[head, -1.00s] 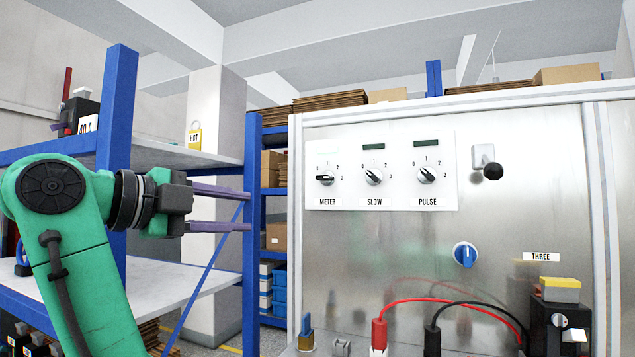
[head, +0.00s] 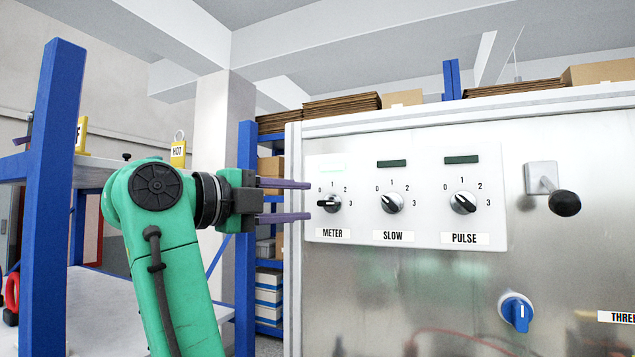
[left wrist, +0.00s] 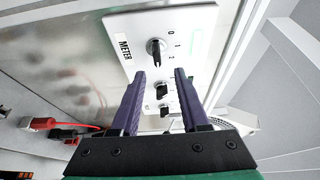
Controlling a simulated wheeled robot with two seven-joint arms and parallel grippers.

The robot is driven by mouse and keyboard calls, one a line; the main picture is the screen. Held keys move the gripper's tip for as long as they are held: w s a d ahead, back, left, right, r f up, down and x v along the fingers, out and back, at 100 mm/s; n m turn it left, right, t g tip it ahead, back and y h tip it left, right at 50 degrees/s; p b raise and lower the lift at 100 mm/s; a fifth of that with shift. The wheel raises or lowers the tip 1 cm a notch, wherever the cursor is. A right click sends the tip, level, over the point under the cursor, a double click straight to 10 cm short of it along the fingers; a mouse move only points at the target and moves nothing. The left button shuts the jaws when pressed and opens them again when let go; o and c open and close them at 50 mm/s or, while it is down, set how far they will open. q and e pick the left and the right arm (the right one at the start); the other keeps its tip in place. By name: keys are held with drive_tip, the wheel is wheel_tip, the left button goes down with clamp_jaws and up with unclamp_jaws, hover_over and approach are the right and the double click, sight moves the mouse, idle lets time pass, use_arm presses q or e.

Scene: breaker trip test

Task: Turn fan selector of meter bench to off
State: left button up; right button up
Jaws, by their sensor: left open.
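A white plate on the metal panel carries three rotary selectors, labelled METER (head: 329,203), SLOW (head: 392,203) and PULSE (head: 463,203). I see no label reading fan. The METER handle lies about level; which number it marks is hard to tell. My left gripper (head: 311,200) is open and empty, its purple fingers pointing right, just left of the METER selector in the head view. In the left wrist view the open fingers (left wrist: 159,74) point at the plate, with the METER knob (left wrist: 155,47) beyond the tips. Contact is not visible. My right gripper is out of view.
A blue knob (head: 517,312) sits lower on the panel. A black ball-ended lever (head: 565,203) sticks out at right. A blue shelf post (head: 50,200) stands at left. Red leads (left wrist: 40,123) show in the left wrist view.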

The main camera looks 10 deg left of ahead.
sight(321, 205)
use_arm(q)
drive_tip(key=x, duration=0.2)
drive_tip(key=p+x, duration=0.1)
drive_tip(key=x, duration=0.1)
drive_tip(key=a+x, duration=0.1)
drive_tip(key=x, duration=0.1)
drive_tip(key=shift+w+d+f+p, duration=0.1)
drive_tip(key=shift+w+f+p, duration=0.15)
drive_tip(key=shift+w+p, duration=0.2)
drive_tip(key=shift+s+r, duration=0.1)
drive_tip(key=shift+s, duration=0.45)
clamp_jaws()
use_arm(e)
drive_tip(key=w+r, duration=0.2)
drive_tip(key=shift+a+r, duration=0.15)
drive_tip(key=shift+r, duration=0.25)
